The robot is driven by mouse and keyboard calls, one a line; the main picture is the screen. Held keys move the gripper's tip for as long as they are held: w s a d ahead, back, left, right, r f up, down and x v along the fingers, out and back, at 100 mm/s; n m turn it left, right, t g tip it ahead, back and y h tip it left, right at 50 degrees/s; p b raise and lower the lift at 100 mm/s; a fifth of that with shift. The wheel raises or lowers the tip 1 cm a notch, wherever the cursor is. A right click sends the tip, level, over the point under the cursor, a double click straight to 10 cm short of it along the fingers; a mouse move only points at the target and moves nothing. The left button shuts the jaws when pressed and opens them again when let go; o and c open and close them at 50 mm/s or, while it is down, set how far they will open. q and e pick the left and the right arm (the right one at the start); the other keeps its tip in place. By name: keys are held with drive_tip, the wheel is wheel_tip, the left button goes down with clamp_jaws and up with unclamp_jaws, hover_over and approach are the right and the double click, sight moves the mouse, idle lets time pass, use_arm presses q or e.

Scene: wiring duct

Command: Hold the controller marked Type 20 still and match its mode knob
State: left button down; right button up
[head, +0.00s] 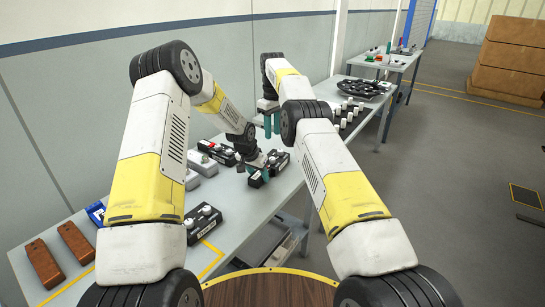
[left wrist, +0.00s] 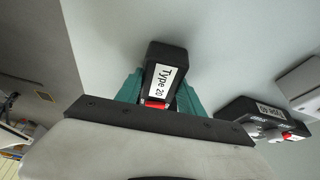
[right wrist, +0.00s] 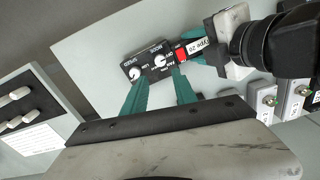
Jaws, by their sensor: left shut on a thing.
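In the head view the controller (head: 280,160) is over the table, partly hidden by the left gripper (head: 256,172). My right gripper (head: 271,123) is above and beyond it in the head view. In the right wrist view its fingers (right wrist: 160,84) are apart and empty, with the knob end just beyond their tips. The knobs' exact settings are too small to read.
Another black controller (head: 203,222) sits on the near table (head: 250,215); one more (head: 217,152) lies left of the left gripper. Grey boxes (head: 203,165) are near it. Brown blocks (head: 75,243) lie at the left. A black rack with white pieces (head: 350,112) stands farther back.

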sight(272, 158)
wheel_tip(272, 158, down, 12)
drive_tip(key=shift+r, duration=0.15)
idle(0.3)
clamp_jaws()
